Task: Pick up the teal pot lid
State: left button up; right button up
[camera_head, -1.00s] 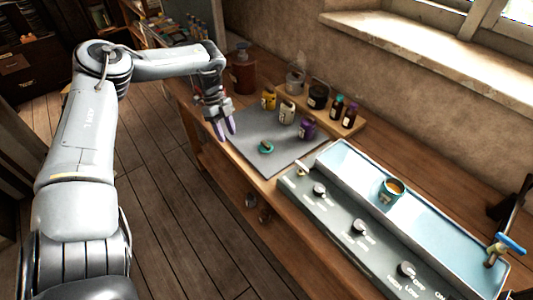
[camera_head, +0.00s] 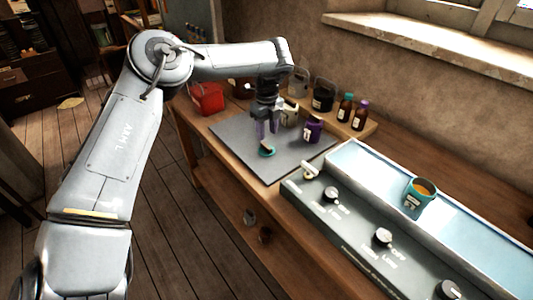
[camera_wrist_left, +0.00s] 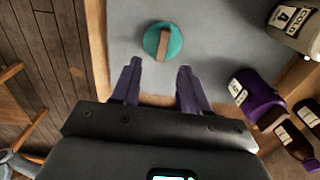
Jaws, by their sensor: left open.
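The teal pot lid (camera_head: 267,152) is a small round disc with a brown bar handle, lying on the grey mat (camera_head: 232,133). It also shows in the left wrist view (camera_wrist_left: 175,45), just beyond the fingertips. My left gripper (camera_head: 266,134) points down above the mat, with its purple fingers close to the lid. In the left wrist view its fingers (camera_wrist_left: 159,66) are spread apart with nothing between them. The gripper appears above the lid and not touching it. My right gripper is not in view.
A purple pot (camera_head: 313,129) and a cream pot (camera_head: 288,114) stand near the lid. Dark bottles (camera_head: 360,114) stand behind on a wooden board. A teal pot (camera_head: 420,193) stands in the pale blue tray (camera_head: 375,171) at right. A red container (camera_head: 207,99) stands at the bench's far left.

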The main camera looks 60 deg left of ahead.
aim_at(267, 146)
pick_arm(q)
jog(key=shift+w+a+f+b, duration=0.15)
jog(key=shift+f+b, duration=0.4)
jog(key=shift+f, duration=1.1)
jog(key=shift+s+a+f+b, duration=0.15)
jog(key=shift+f+b, duration=0.4)
jog(key=shift+f, duration=1.05)
jog(key=shift+w, duration=0.1)
grip_shut()
